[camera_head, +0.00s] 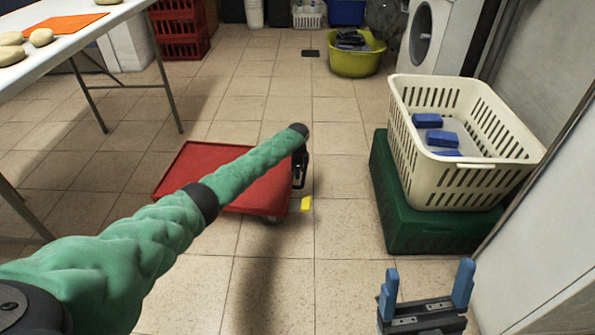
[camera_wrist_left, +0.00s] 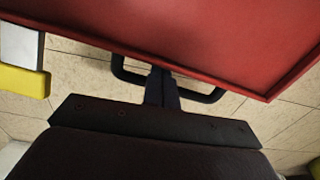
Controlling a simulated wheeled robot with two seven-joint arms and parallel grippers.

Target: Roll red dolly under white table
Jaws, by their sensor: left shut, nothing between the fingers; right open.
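The red dolly (camera_head: 186,165) stands on the tiled floor, partly hidden behind my left arm. Its edge also shows in the left wrist view (camera_wrist_left: 200,35), with a black loop handle (camera_wrist_left: 205,96) on its near side. My left gripper (camera_wrist_left: 161,74) is shut; its dark fingertips overlap the handle, with nothing seen gripped between them. In the head view the gripper is mostly hidden behind the arm's end, at the dolly's right edge. The white table (camera_head: 75,40) stands at the upper left, with open floor beneath. My right gripper (camera_head: 427,287) is open and empty at the bottom right.
A yellow tab (camera_head: 306,204) sits at the dolly's near right corner. A cream basket (camera_head: 470,185) with blue blocks stands on a green crate (camera_head: 400,225) to the right. Thin table legs (camera_head: 165,85) stand left of the dolly. The middle floor is clear.

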